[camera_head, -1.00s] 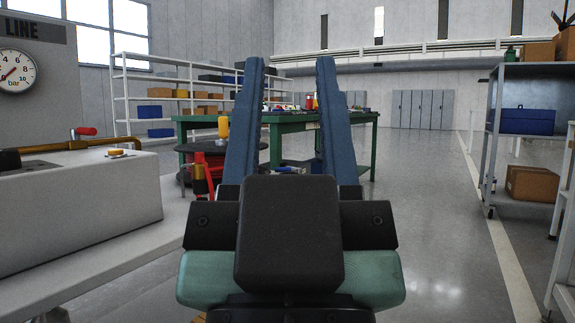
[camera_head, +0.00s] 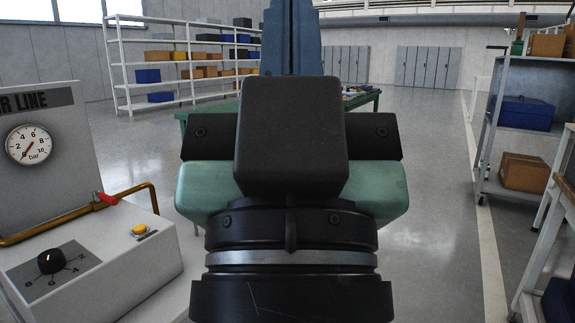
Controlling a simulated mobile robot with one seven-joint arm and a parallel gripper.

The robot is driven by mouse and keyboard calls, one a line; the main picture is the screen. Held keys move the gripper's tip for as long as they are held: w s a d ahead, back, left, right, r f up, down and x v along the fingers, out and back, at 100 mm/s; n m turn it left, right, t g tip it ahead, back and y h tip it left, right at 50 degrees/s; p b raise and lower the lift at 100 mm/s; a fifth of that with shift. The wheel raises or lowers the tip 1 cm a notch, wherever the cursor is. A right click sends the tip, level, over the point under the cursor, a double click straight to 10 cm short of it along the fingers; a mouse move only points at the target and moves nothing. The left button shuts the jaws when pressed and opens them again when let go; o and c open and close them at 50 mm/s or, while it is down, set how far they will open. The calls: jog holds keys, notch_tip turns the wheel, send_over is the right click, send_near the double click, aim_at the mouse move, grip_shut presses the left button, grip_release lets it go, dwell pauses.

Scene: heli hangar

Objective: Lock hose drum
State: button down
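My gripper (camera_head: 291,35) is in the middle of the picture, pointing away from me. Its two long blue fingers are side by side with no visible gap, so it is shut. I see nothing between them, though the tips run to the top edge. The hose drum does not show now; my gripper's body covers the middle of the view.
At left stands a grey panel with a pressure gauge (camera_head: 30,145), a brass pipe with a red handle (camera_head: 106,198), a black knob (camera_head: 50,261) and a yellow button (camera_head: 139,229). A green bench (camera_head: 366,98) is behind my gripper. A shelf cart (camera_head: 497,130) stands right; floor between is clear.

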notch_tip(320, 180, up, 39)
jog(key=p, duration=3.6)
jog(key=shift+f, duration=0.15)
jog(key=shift+w, duration=0.1)
